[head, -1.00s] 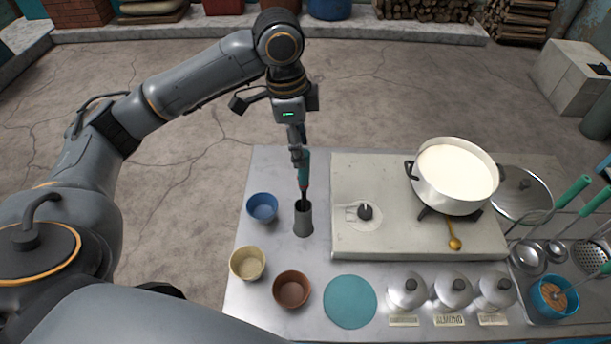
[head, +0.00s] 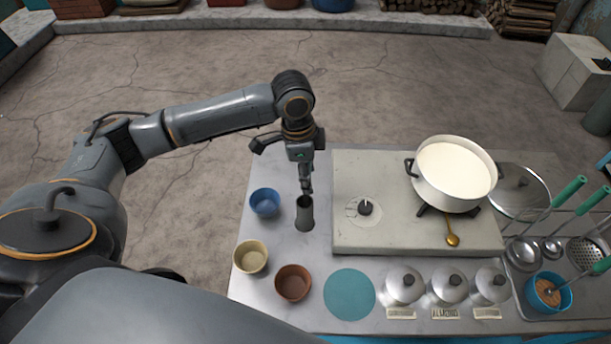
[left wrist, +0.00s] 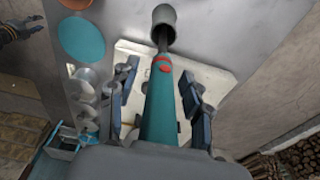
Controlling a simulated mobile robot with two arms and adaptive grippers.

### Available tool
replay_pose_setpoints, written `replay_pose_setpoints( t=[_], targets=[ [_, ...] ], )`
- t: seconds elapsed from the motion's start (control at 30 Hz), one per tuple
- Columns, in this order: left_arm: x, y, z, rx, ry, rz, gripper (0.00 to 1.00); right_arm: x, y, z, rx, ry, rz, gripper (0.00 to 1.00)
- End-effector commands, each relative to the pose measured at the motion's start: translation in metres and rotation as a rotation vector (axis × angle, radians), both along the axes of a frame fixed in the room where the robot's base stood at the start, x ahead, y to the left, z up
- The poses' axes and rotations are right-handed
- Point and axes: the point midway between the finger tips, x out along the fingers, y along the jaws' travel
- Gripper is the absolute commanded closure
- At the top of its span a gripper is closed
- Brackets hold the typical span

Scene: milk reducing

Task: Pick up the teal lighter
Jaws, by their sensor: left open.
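The teal lighter (left wrist: 160,110) has a red button and a dark nozzle. In the left wrist view it stands between the two fingers of my left gripper (head: 306,182), with gaps showing on both sides. The gripper is open around it and points down. The nozzle goes into the mouth of a grey cylindrical holder (head: 304,215), which also shows in the left wrist view (left wrist: 164,22). In the head view the gripper hides most of the lighter.
A stove (head: 350,238) with a knob and a white pot of milk (head: 455,172) stands right of the holder. Blue (head: 265,202), cream (head: 250,257) and brown (head: 292,283) bowls lie left and in front. A teal round mat (head: 349,295) and several lidded jars line the front.

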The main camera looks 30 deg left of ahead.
Motion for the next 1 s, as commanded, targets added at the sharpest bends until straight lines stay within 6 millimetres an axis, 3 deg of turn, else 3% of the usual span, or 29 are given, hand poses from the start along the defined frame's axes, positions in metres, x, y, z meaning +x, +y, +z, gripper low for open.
replay_pose_setpoints(
  t=[0.03, 0.27, 0.67, 0.87, 1.0],
  targets=[
    [0.000, 0.000, 0.000, 0.000, 0.000, 0.000, 0.55, 0.000, 0.001, 0.000, 0.001, 0.000, 0.000, 0.61],
    [0.000, 0.000, 0.000, 0.000, 0.000, 0.000, 1.00, 0.000, 0.002, 0.000, 0.002, -0.001, -0.001, 0.61],
    [0.000, 0.000, 0.004, -0.001, -0.002, 0.000, 1.00, 0.003, 0.002, -0.001, 0.002, -0.005, -0.001, 0.61],
    [0.001, 0.000, 0.025, -0.001, -0.004, 0.000, 1.00, 0.004, 0.002, -0.007, 0.002, -0.006, -0.001, 0.61],
    [0.001, 0.000, 0.051, -0.001, -0.006, -0.001, 1.00, 0.004, 0.001, -0.012, 0.001, -0.006, -0.001, 0.61]
  ],
)
